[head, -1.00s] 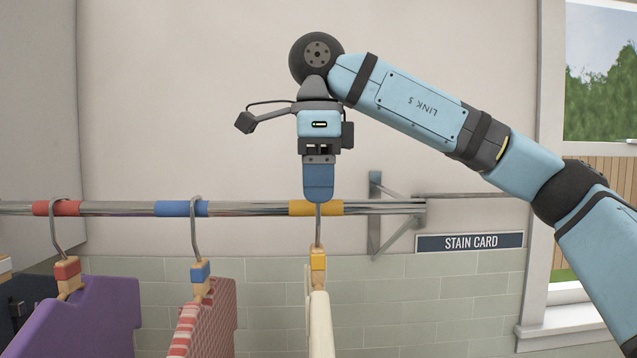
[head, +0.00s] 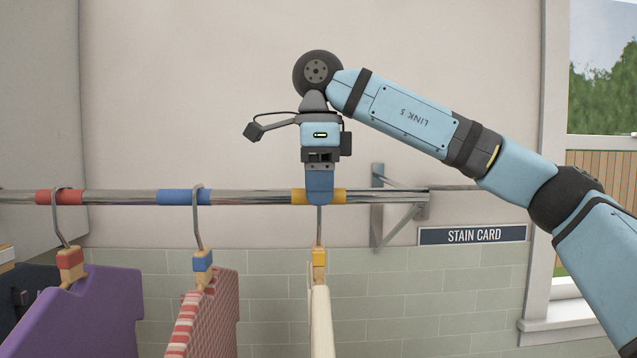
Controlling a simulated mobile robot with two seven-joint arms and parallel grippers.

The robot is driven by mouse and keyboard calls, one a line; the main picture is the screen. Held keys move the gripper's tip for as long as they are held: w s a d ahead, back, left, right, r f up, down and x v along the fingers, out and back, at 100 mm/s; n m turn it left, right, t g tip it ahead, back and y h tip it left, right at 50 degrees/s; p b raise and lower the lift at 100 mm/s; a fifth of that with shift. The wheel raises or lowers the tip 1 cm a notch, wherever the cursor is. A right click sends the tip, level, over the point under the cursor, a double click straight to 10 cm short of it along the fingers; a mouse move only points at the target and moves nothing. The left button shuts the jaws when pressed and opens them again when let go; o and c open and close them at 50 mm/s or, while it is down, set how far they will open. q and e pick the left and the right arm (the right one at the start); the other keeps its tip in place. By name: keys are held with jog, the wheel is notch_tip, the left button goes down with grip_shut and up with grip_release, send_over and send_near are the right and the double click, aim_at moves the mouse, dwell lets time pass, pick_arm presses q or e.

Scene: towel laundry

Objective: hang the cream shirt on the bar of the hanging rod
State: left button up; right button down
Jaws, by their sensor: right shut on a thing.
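The cream shirt (head: 321,325) hangs edge-on from a wooden hanger with a yellow band (head: 319,258), cut off by the bottom of the head view. My right gripper (head: 319,200) points down and is shut on this hanger's hook (head: 319,225). Its fingers cover part of the yellow-marked stretch of the bar (head: 370,197). The top of the hook is hidden behind the fingers, so I cannot tell whether it rests over the bar. My left gripper is not in view.
A purple garment (head: 85,315) hangs by a red-marked hanger and a red-patterned one (head: 205,315) by a blue-marked hanger, both left of the cream shirt. A wall bracket (head: 378,210) holds the bar's right end. A stain card sign (head: 473,235) is right of it.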

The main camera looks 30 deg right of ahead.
dwell(0.3)
jog(key=shift+c, duration=1.7)
grip_release()
notch_tip(320, 180, up, 14)
jog(key=p, duration=0.1)
jog(key=shift+f, duration=0.15)
